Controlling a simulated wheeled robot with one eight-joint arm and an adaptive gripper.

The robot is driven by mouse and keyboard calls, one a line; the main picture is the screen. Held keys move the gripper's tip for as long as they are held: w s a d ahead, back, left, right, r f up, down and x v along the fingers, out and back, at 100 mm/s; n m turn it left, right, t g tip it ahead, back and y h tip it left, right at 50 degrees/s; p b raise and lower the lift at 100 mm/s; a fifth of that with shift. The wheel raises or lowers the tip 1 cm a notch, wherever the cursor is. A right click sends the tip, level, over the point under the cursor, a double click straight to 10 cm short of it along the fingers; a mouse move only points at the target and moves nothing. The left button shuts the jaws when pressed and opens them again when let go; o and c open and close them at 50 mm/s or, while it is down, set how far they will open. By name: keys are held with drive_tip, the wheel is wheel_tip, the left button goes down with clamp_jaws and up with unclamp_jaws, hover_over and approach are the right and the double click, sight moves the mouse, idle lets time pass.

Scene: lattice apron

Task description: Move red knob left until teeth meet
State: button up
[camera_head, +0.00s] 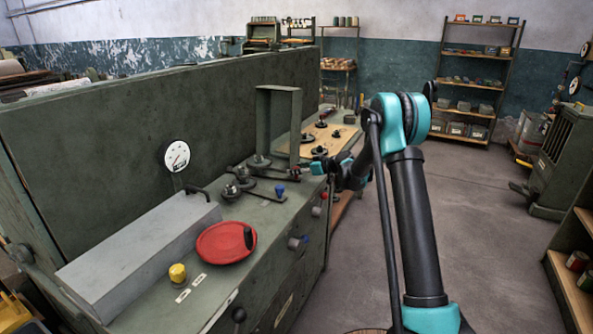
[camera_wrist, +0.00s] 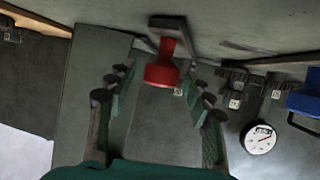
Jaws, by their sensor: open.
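In the wrist view a red knob (camera_wrist: 163,70) with a narrower neck stands on a dark bracket. My gripper (camera_wrist: 161,80) is open, with one dark finger on each side of the knob and a visible gap on both sides. In the head view my gripper (camera_head: 322,170) is over the right end of the green bench. A small red knob (camera_head: 295,171) lies just left of it, and another red knob (camera_head: 324,196) is on the bench front just below. I cannot tell which of these is between the fingers. The teeth cannot be clearly made out.
The green bench (camera_head: 150,296) carries a red handwheel (camera_head: 226,243), a yellow knob (camera_head: 178,273), a blue knob (camera_head: 280,190) and a grey block (camera_head: 140,255). An upright frame (camera_head: 262,120) stands close to my gripper. A white dial (camera_wrist: 260,138) and blue part (camera_wrist: 302,106) show in the wrist view.

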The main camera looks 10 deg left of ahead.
drive_tip(key=shift+w+a+f, duration=0.15)
drive_tip(key=shift+a, duration=0.15)
drive_tip(key=shift+c, duration=0.3)
clamp_jaws()
